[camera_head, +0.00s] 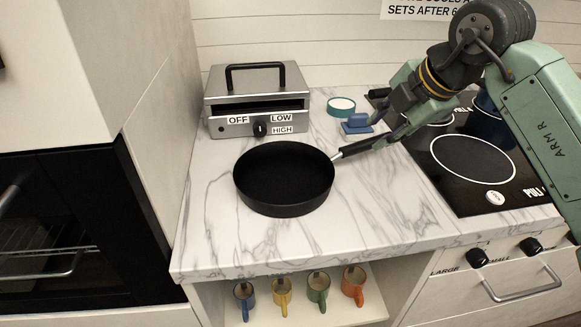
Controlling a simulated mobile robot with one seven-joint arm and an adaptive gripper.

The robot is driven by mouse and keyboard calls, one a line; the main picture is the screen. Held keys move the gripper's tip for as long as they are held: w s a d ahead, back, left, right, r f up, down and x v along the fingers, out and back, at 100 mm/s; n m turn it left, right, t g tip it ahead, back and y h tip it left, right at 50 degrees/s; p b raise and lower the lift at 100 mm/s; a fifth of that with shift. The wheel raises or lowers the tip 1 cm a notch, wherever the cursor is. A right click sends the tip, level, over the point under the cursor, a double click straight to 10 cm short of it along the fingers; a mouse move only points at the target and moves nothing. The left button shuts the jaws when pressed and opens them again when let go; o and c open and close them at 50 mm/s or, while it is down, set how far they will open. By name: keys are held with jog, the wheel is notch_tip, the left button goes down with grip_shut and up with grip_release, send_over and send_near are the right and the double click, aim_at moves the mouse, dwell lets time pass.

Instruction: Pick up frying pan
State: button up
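A black round frying pan (284,180) is on the white marble counter, upright, with its open side up. Its dark handle (357,147) points right and slightly up in the picture, toward the stove. My gripper (393,132) is at the far end of this handle, coming in from the upper right. The fingers overlap the handle's end, and I cannot tell whether they are closed on it or only around or beside it.
A grey grill press (259,101) stands behind the pan. A small blue object (357,122) and a teal-rimmed round item (341,106) lie near the handle. The black cooktop (470,185) is to the right. Several mugs (318,290) are on the shelf below. The counter (375,220) front is clear.

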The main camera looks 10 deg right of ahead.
aim_at(358, 145)
jog(key=x, duration=0.3)
jog(key=shift+a+f+p, duration=0.15)
jog(key=shift+f+p, duration=0.1)
jog(key=shift+p, duration=0.1)
jog(key=f, duration=0.1)
jog(key=w+a+f+p, duration=0.2)
jog(key=shift+w+f, duration=0.2)
jog(key=shift+f, duration=0.15)
jog(key=shift+w+a+f, duration=0.1)
jog(key=shift+w+f, duration=0.15)
jog(key=shift+f, duration=0.2)
grip_shut()
jog(key=shift+r, duration=0.1)
